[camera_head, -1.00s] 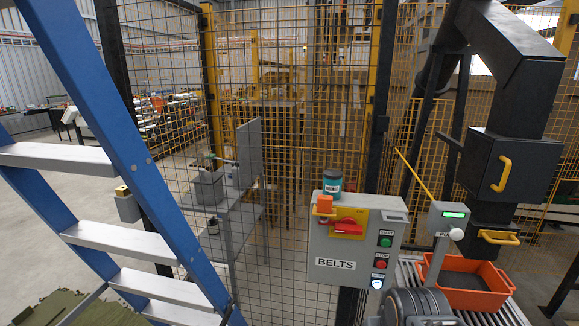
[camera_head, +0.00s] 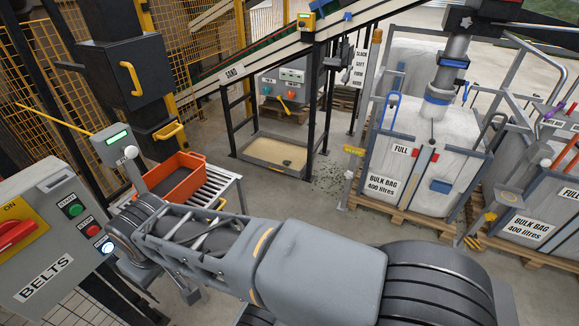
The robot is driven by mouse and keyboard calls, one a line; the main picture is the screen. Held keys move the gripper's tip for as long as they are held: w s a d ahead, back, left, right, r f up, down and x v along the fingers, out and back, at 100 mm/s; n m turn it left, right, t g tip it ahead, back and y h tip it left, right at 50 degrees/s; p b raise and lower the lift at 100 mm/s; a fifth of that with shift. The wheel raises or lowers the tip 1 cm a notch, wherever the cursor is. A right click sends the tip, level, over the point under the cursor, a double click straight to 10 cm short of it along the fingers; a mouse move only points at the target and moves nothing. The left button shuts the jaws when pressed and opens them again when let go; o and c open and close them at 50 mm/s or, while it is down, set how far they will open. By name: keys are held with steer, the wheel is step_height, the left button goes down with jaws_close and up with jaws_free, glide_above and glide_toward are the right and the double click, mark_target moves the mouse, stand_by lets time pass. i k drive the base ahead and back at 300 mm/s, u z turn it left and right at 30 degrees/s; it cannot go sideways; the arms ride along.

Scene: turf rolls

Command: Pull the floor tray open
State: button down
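The floor tray (camera_head: 270,166) is a shallow grey tray holding a layer of tan sand. It lies on the floor at the upper middle of the view, between the dark legs under a sloping conveyor marked SAND (camera_head: 233,72). I cannot tell how far it is pulled out. My grey arm crosses the lower part of the picture, well short of the tray. My gripper does not show in this view.
An orange crate (camera_head: 190,184) sits on a roller stand left of the tray. The BELTS control box (camera_head: 45,240) is at the lower left. Bulk bags (camera_head: 415,150) on pallets stand to the right. Dark crumbs lie on the floor right of the tray; grey floor in front looks open.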

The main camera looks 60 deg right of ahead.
mark_target(266, 150)
steer(key=z, duration=1.85)
steer(key=k, duration=0.4)
steer(key=z, duration=1.55)
steer(key=i, duration=1.15)
steer(key=u, duration=0.8)
steer(key=i, duration=0.9)
steer(key=u, duration=1.3)
steer(key=i, duration=2.45)
steer(key=u, duration=0.3)
